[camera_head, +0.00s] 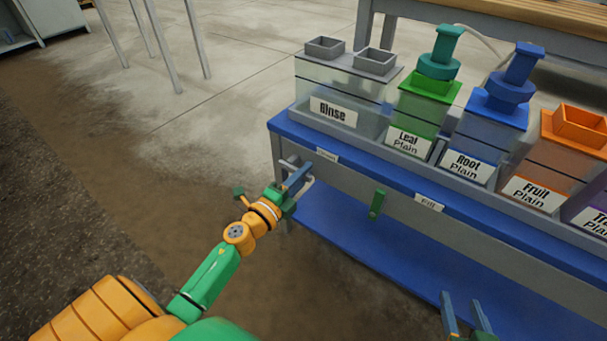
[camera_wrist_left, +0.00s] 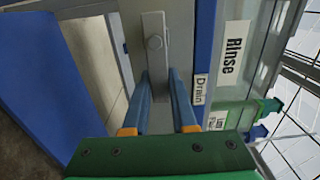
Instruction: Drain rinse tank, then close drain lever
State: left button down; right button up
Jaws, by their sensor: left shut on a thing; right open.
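The clear rinse tank (camera_head: 318,92) with a "Rinse" label stands at the left end of the skid; its liquid level is hard to tell. Its label also shows in the left wrist view (camera_wrist_left: 234,48). The grey drain lever (camera_wrist_left: 154,45) hangs from a bolt on the skid front, beside the "Drain" label (camera_wrist_left: 201,89). My left gripper (camera_head: 300,177) is at the skid's front left, shut on the drain lever; its blue fingers (camera_wrist_left: 163,82) lie along the lever's two sides. My right gripper (camera_head: 466,314) is open and empty at the bottom right, in front of the skid.
A green lever (camera_head: 376,204) hangs under the "Fill" label (camera_head: 429,203). Several labelled tanks, including Leaf (camera_head: 417,115) and Root (camera_head: 483,143), stand in a row to the right. A blue lower shelf (camera_head: 350,235) runs below. The concrete floor to the left is open.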

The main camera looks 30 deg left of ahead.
aim_at(292, 166)
dwell(0.9)
